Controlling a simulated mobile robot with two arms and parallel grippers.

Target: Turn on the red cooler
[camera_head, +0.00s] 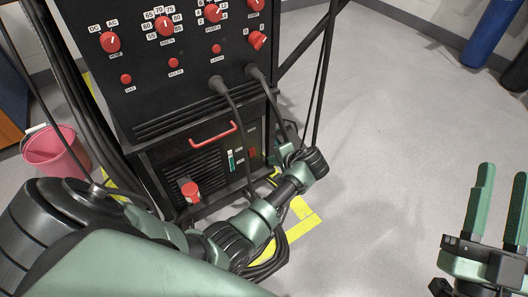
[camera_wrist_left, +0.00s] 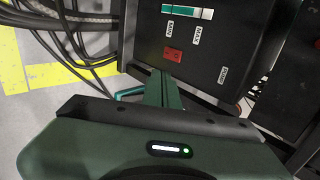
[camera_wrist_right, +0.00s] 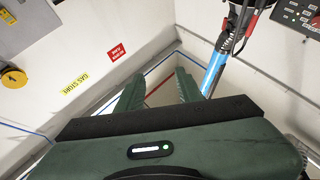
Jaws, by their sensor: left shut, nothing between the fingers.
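The cooler is the black lower unit (camera_head: 180,150) of the welding machine in the head view, with a red handle (camera_head: 214,134). A small red switch (camera_head: 253,152) sits on its front, right of a green and white level gauge (camera_head: 231,160). In the left wrist view the red switch (camera_wrist_left: 173,55) shows beside the gauge (camera_wrist_left: 187,12). My left gripper (camera_wrist_left: 164,78) is shut and empty, its fingertips close to the switch; I cannot tell whether they touch the panel. In the head view my left arm partly hides that hand. My right gripper (camera_head: 499,172) is open and empty at the right.
The control panel with red knobs (camera_head: 166,26) is above the cooler. Black cables (camera_head: 234,105) hang down its front, and a red connector (camera_head: 190,191) protrudes at lower left. A pink bucket (camera_head: 57,152) stands left.

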